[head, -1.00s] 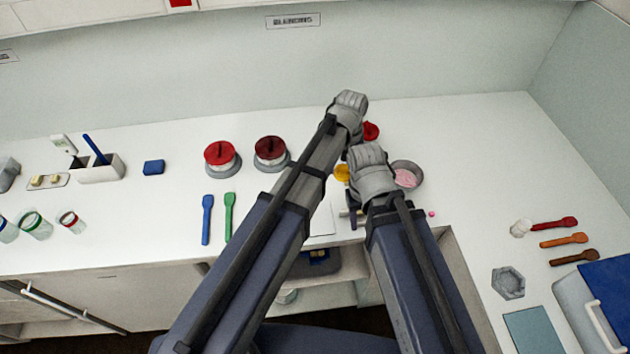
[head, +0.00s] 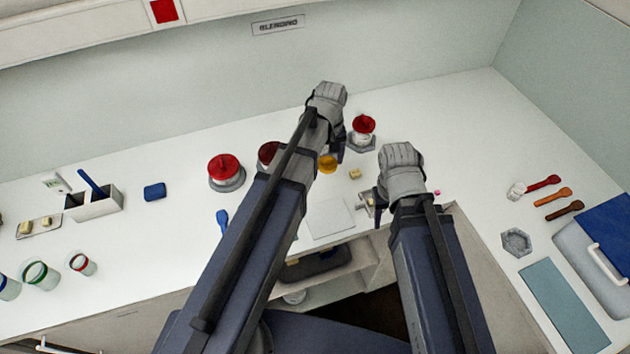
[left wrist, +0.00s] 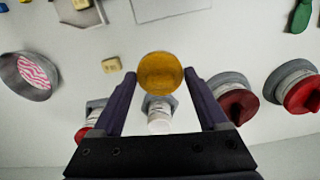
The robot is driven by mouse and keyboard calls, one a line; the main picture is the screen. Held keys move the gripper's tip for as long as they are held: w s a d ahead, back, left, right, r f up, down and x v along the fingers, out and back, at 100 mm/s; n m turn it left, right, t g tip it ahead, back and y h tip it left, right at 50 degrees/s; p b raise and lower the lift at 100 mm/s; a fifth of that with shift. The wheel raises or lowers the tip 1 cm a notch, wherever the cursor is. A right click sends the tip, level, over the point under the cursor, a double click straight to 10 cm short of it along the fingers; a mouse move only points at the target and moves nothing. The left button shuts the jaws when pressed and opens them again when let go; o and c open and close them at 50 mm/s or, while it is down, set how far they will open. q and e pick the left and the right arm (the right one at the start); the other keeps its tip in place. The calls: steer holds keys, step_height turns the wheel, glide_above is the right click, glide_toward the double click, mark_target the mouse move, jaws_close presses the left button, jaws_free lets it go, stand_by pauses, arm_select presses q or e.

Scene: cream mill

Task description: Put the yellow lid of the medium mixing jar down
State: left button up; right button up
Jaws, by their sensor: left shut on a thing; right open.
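The yellow lid (head: 327,164) is a round disc. In the left wrist view the lid (left wrist: 160,73) sits between the fingertips of my left gripper (left wrist: 158,78), which is shut on it. In the head view my left gripper (head: 332,158) reaches over the back of the counter, its hand hiding part of the area. A white jar (left wrist: 160,122) in a grey hexagonal holder shows just beyond the lid in the left wrist view; I cannot tell whether it is the medium mixing jar. My right gripper (head: 377,205) is open near the counter's front edge.
Red-lidded jars stand at left (head: 224,167), partly behind my left arm (head: 268,153), and at the back (head: 363,125). A cream cube (head: 355,174) and a white square board (head: 330,219) lie in front. A bowl of pink strips (left wrist: 20,68) shows in the left wrist view.

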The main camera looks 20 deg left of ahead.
mark_target(314, 185)
arm_select(q)
steer(key=shift+n, duration=0.7)
steer(key=a+f+b, duration=0.1)
steer(key=f+b, duration=0.2)
steer(key=a+f+b, duration=0.1)
steer(key=f+b, duration=0.2)
steer(key=s+a+f+b, duration=0.1)
steer(key=f+b, duration=0.2)
steer(key=shift+a+f+b, duration=0.1)
steer(key=shift+a+b, duration=0.2)
steer(key=shift+f, duration=0.15)
steer(key=o, duration=1.2)
step_height(314, 185, up, 12)
steer(key=p, duration=1.2)
steer(key=s+d+m, duration=0.3)
steer(key=s, duration=0.1)
steer(key=s+d+m, duration=0.4)
steer(key=s, duration=0.1)
steer(key=s+d+m+y, duration=0.1)
steer(key=s+d+m, duration=0.2)
steer(key=s, duration=0.2)
steer(key=shift+s+d+r+m, duration=0.15)
steer(key=shift+d+r+m, duration=0.1)
steer(key=shift+m, duration=0.05)
